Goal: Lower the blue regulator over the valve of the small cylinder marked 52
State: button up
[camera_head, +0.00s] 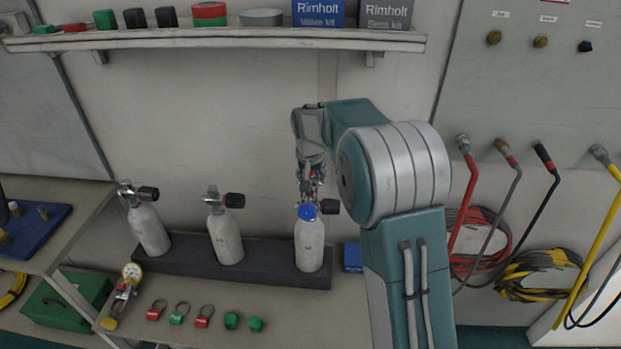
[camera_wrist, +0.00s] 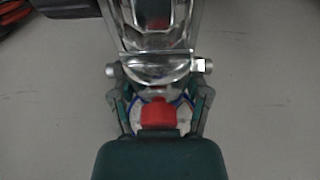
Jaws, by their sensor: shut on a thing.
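My gripper (camera_head: 312,182) is shut on the blue regulator (camera_head: 307,211), directly at the top of the right-hand of three small white cylinders (camera_head: 309,247). The regulator's round blue face overlaps that cylinder's neck and valve in the head view; a black knob (camera_head: 331,207) sticks out to the right. I cannot tell whether the regulator is seated on the valve or just above it. The cylinder's marking is too small to read. In the wrist view, my gripper (camera_wrist: 159,103) has its fingers on both sides of the regulator, with a silver yoke (camera_wrist: 155,68) and a red part (camera_wrist: 158,113) showing.
Two other white cylinders, left (camera_head: 150,231) and middle (camera_head: 225,238), stand in the dark rack (camera_head: 185,262). A gauge assembly (camera_head: 125,290), tags and green caps lie on the bench in front. A loaded shelf (camera_head: 230,40) hangs above. Hoses (camera_head: 480,240) hang at right.

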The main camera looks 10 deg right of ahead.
jog(key=shift+x, duration=1.05)
dwell(1.1)
jog(key=o, duration=1.4)
jog(key=shift+s, duration=0.2)
jog(key=shift+f, duration=0.1)
jog(key=v, duration=1.1)
jog(key=shift+a, duration=0.15)
jog(key=shift+s+r, duration=0.1)
jog(key=shift+r, duration=0.35)
